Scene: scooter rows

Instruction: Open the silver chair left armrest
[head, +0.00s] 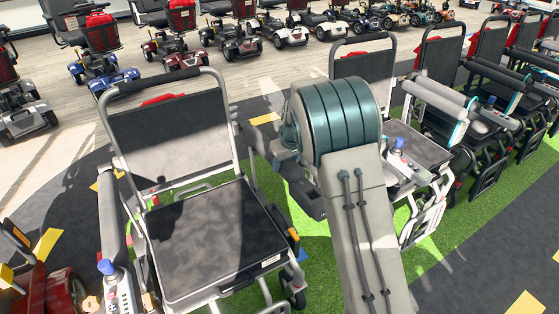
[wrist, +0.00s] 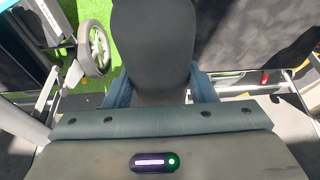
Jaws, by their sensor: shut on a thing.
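The silver chair (head: 220,230) has a silver frame, a black backrest and a black seat, and faces the front of the head view. One armrest (head: 112,235) with a blue-knobbed control runs forward on its picture-left side. My arm covers much of the area to the right of the chair, and my gripper cannot be made out there. In the wrist view my gripper (wrist: 162,88) has its two blue-grey fingers on either side of a dark grey rounded pad (wrist: 155,42), which looks like an armrest. The gripper is shut on it. The pad's far end is cut off by the frame.
A second chair (head: 365,60) stands just right of my arm, with more chairs in a row beyond it. Parked scooters (head: 235,30) line the back. A wheel (wrist: 95,48) and green floor show in the wrist view. Dark floor (head: 470,270) is open at the right front.

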